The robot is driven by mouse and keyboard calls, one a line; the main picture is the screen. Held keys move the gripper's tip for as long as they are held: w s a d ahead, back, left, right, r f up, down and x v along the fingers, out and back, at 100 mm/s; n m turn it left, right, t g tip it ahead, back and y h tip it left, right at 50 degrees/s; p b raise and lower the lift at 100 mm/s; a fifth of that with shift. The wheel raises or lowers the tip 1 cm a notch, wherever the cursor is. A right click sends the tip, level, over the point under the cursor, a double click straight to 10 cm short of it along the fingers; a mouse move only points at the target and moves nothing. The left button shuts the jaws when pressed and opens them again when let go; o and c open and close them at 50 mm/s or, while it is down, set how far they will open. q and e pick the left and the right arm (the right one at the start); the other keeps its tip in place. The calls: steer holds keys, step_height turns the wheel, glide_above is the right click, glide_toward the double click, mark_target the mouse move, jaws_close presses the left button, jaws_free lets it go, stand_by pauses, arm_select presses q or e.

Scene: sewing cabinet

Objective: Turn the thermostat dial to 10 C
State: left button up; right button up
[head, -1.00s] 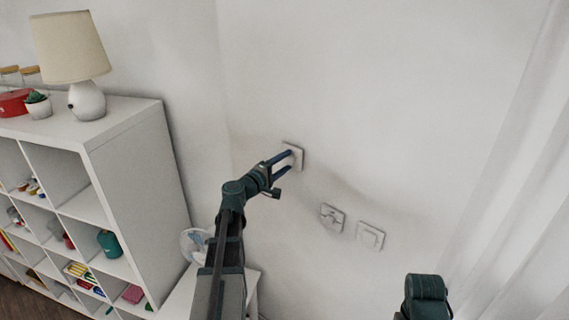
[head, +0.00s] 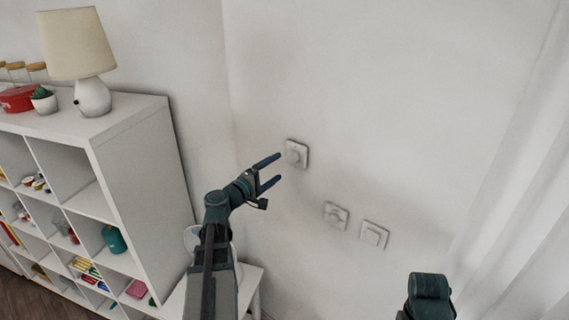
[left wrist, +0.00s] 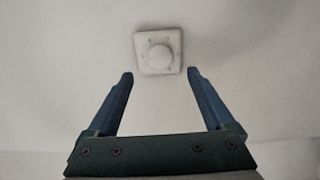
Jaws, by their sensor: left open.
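The thermostat (head: 297,154) is a white square plate with a round dial, on the wall right of the shelf. In the left wrist view the thermostat dial (left wrist: 159,57) shows at the top middle, just beyond the fingertips. Its marks are too small to read. My left gripper (head: 279,168) is open and empty, with its blue fingers pointing toward the thermostat and apart from it. The left gripper's fingers (left wrist: 160,74) also show spread in the left wrist view. Part of my right arm shows at the bottom right, but its gripper does not.
Two other wall plates, one with a knob (head: 336,215) and one flat switch (head: 374,234), sit lower right of the thermostat. A white cube shelf (head: 130,130) with a lamp (head: 76,45) on top stands at left. A curtain (head: 515,190) hangs at right.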

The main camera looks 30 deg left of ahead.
arm_select(q)
steer(key=s+a, duration=0.1)
steer(key=s, duration=0.5)
steer(key=shift+s, duration=0.3)
steer(key=d+f+m+g+h+b, duration=0.3)
steer(key=d+f+m+g, duration=0.2)
steer(key=d+f, duration=0.7)
steer(key=d+f+m+g+h+b, duration=0.2)
steer(key=d+f+m+g+b, duration=0.35)
steer(key=d, duration=1.05)
steer(key=s+d+f+m+g+y+b, duration=0.2)
steer(key=s+d+f+m+g+y, duration=0.2)
steer(key=s+f, duration=0.3)
steer(key=s+d+f+m+g+y+b, duration=0.3)
steer(key=s+d+f+m+y, duration=0.2)
steer(key=f, duration=0.6)
steer(key=shift+s+d+f+m+g+b, duration=0.25)
steer(key=shift+s+d+m+g+b, duration=0.1)
steer(key=shift+s+d, duration=0.65)
steer(key=shift+w+d, duration=0.1)
steer(key=shift+w, duration=0.05)
